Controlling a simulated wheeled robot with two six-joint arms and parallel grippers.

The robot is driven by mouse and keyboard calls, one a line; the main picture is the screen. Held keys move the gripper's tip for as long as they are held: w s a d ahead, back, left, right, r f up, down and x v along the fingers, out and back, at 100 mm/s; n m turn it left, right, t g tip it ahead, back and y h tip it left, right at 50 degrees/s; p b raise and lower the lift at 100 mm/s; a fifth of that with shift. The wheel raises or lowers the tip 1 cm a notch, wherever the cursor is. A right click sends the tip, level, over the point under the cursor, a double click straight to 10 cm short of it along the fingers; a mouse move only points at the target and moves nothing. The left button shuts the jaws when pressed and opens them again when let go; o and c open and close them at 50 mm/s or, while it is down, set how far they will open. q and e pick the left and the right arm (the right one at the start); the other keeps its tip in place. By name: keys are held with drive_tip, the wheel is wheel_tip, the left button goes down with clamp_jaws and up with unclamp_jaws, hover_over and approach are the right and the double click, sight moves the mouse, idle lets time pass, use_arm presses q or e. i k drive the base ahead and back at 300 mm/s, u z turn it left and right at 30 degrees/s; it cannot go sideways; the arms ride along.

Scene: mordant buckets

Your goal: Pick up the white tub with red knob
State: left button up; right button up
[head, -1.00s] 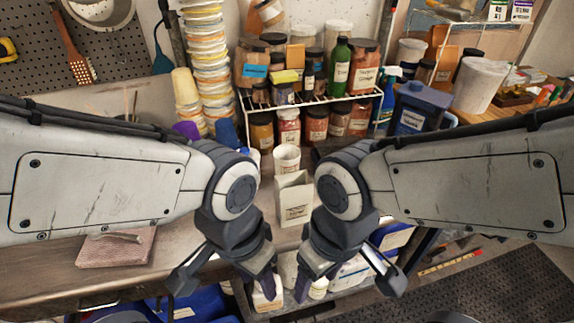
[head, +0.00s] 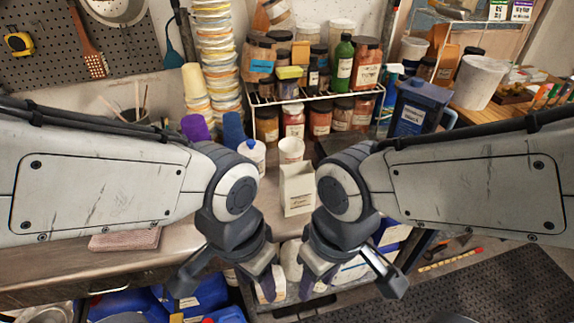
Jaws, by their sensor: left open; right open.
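I cannot make out a white tub with a red knob in this view. A plain white tub (head: 291,150) stands on the bench behind an open white carton (head: 297,190), and no knob shows on it. A larger white bucket (head: 474,82) stands on the wooden surface at right. My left gripper (head: 265,284) and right gripper (head: 316,281) point down side by side in front of the bench, open and empty. They partly cover pale containers on a low shelf behind them.
A wire rack (head: 318,97) of jars stands at the back of the bench. Stacked tubs (head: 213,65) rise beside it. Blue containers (head: 207,290) are low at left. A dark mat (head: 480,280) covers open floor at right.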

sight(292, 149)
drive_tip(key=k, duration=1.15)
drive_tip(key=z, duration=0.5)
drive_tip(key=i, duration=0.6)
drive_tip(key=z, duration=0.45)
drive_tip(key=i, duration=0.85)
drive_tip(key=u, duration=0.95)
drive_tip(key=i, duration=0.75)
drive_tip(key=u, duration=0.85)
